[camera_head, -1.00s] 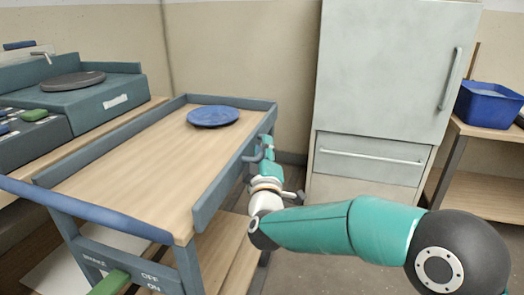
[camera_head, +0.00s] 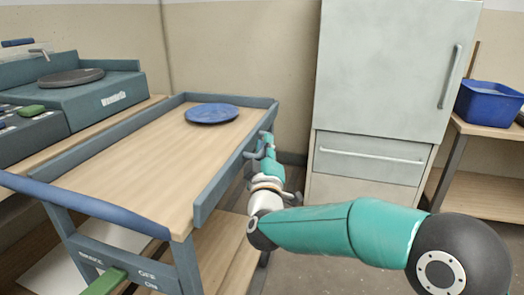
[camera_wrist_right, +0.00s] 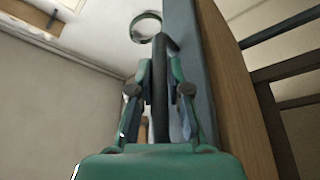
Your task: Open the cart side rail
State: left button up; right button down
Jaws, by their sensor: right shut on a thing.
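The cart (camera_head: 130,165) has a wooden top with raised blue-grey edges. Its side rail (camera_head: 225,172) runs along the right edge and looks upright. My right gripper (camera_head: 263,148) is at the outer side of this rail, near its far end. In the right wrist view the gripper's (camera_wrist_right: 160,88) fingers are closed around a dark bar-like handle (camera_wrist_right: 162,65), beside the blue-grey rail (camera_wrist_right: 190,60). In the head view the fingers largely hide the grip. My left gripper is not in view.
A blue plate (camera_head: 212,114) lies at the far end of the cart top. A blue push handle (camera_head: 85,207) and a green brake lever (camera_head: 104,283) are at the near end. A pale cabinet (camera_head: 385,80) stands behind, and a blue tub (camera_head: 488,103) sits on the right shelf.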

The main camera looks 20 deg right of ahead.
jog(key=shift+s+d+f+m+g+h+b, duration=0.1)
jog(key=shift+f+m+g+h+b, duration=1.15)
jog(key=shift+m, duration=2.4)
jog(key=shift+s+d+f+m+g+h+b, duration=0.2)
jog(key=shift+f+m+h, duration=0.5)
jog(key=shift+m+h, duration=2.05)
jog(key=shift+w+f+m+g+h+b, duration=0.1)
jog(key=shift+f+m+g+h+b, duration=0.7)
jog(key=shift+m, duration=3.8)
jog(key=shift+f, duration=0.15)
